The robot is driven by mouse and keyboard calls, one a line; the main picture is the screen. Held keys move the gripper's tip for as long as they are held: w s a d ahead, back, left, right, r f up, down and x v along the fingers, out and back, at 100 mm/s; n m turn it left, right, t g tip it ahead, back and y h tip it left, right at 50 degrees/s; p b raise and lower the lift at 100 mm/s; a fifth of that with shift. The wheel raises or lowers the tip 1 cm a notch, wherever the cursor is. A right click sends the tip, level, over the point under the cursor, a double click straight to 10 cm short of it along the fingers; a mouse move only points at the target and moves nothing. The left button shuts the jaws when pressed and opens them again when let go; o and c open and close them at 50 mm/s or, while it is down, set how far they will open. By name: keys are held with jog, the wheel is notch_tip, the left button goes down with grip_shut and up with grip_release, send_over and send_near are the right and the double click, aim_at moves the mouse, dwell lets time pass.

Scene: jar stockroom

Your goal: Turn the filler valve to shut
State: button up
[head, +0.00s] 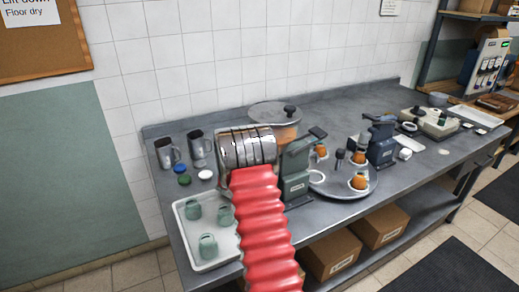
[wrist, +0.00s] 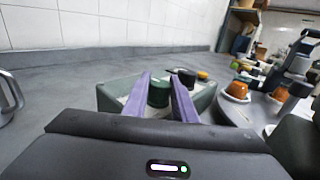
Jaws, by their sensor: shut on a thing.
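In the wrist view my gripper (wrist: 161,80) has its two purple fingers either side of a dark green round knob (wrist: 158,93), which I take to be the filler valve, and is shut on it. The knob stands over a grey-green box-like body (wrist: 118,92). How far the valve is turned cannot be told. In the head view a grey-green machine (head: 296,188) with a dark lever stands just right of my red arm. My fingers and the knob are hidden there behind my arm's end.
A white tray (head: 228,255) with green jars lies left of my arm, with metal jugs (head: 165,153) behind. A lidded pot (head: 275,113) stands at the back. A round platter (head: 345,190) with orange jars and a blue machine (head: 381,145) stand to the right.

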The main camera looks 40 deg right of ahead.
jog(key=shift+n+t+y, duration=0.6)
jog(key=shift+n+t, duration=0.2)
jog(key=shift+t, duration=0.3)
jog(key=o, duration=1)
jog(key=shift+o, duration=0.2)
notch_tip(320, 180, up, 10)
jog(key=shift+f, duration=0.1)
